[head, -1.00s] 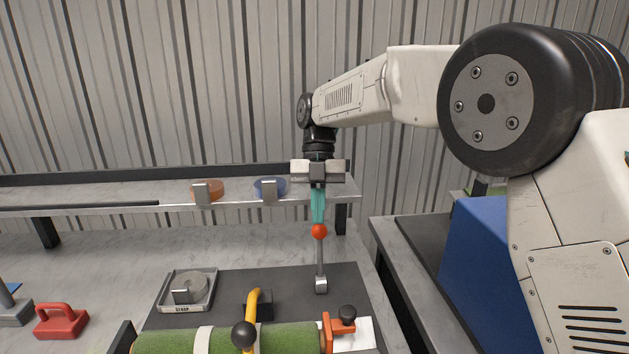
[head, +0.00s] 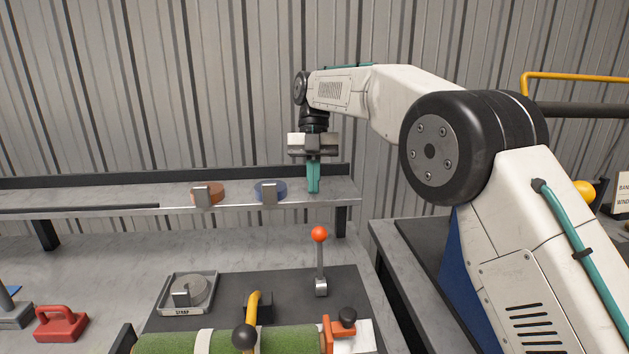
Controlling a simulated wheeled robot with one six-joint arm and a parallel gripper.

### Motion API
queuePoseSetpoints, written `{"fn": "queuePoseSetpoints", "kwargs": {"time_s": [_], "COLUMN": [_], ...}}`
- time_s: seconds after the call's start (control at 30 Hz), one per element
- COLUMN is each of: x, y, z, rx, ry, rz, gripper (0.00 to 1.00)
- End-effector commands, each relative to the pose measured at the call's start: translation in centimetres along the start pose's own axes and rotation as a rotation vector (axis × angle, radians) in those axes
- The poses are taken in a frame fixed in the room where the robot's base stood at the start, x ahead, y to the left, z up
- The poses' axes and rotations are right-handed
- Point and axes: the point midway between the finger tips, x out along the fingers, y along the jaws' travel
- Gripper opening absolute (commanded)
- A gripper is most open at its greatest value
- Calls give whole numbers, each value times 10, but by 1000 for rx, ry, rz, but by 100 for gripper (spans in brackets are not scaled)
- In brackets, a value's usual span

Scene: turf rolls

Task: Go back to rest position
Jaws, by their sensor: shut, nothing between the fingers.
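My gripper (head: 313,190) points straight down with its teal fingers together and nothing between them. A clear gap separates the fingertips from the red ball. The lever stands upright on the dark mat (head: 348,285).
A green turf roll (head: 175,342) with a white band lies at the front, with a yellow handle (head: 253,306) and an orange clamp (head: 328,334). A strap tray (head: 187,308), a red-handled block (head: 61,322), and orange (head: 212,190) and blue (head: 271,188) discs are nearby.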

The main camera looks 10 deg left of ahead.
Motion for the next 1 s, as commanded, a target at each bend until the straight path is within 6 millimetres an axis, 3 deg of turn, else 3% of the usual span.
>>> {"fn": "queuePoseSetpoints", "kwargs": {"time_s": [0.17,0.37,0.57,0.77,1.0], "x": [-11,-35,-35,-9,54], "y": [-19,-87,-160,-222,-279], "z": [-12,-60,-122,-188,-264], "rx": [112,548,1058,1562,2153], "ry": [-22,-86,-137,-161,-143], "rz": [15,78,175,300,488], "gripper": [0,0,0,0,0]}}
